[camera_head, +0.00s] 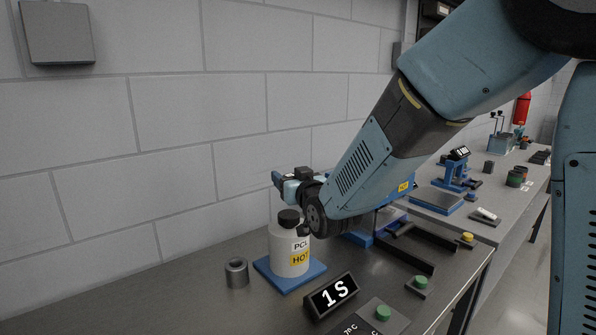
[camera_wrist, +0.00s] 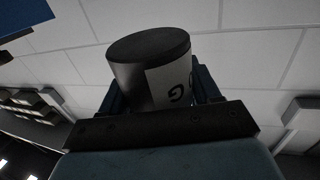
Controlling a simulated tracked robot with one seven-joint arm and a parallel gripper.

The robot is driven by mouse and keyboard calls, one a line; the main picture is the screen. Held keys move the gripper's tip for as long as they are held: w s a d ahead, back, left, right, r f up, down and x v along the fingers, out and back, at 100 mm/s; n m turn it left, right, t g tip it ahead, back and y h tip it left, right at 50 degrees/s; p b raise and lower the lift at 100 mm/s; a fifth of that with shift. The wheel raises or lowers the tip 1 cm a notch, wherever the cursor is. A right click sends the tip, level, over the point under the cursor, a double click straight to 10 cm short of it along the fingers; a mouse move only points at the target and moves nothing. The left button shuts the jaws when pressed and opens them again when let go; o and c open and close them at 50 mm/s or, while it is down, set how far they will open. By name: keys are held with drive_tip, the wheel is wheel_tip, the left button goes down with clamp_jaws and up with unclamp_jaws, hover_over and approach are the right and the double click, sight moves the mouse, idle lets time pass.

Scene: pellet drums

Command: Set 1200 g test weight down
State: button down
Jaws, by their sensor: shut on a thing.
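The test weight (camera_wrist: 135,82) is a dark grey cylinder with a pale label, part of a letter G showing, in the wrist view. My gripper (camera_wrist: 158,88) is shut on it, one blue finger on each side. In the head view my gripper (camera_head: 287,183) is up behind and above the black-capped bottle (camera_head: 286,252). The weight cannot be made out clearly there. What lies directly under it is hidden by the bottle and my arm.
The bottle, marked PCL HOT, stands on a blue pad (camera_head: 305,276). A grey hollow cylinder (camera_head: 237,274) stands left of it. The bench's front left is clear.

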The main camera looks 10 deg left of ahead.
drive_tip(key=shift+w+a+f, duration=0.25)
drive_tip(key=shift+a+f, duration=0.15)
drive_tip(key=shift+f, duration=0.2)
drive_tip(key=shift+w+a+f, duration=0.2)
drive_tip(key=shift+a+f, duration=0.15)
drive_tip(key=shift+f, duration=1.3)
drive_tip(key=shift+f, duration=0.2)
drive_tip(key=shift+c, duration=1.2)
unclamp_jaws()
drive_tip(key=shift+f, duration=0.1)
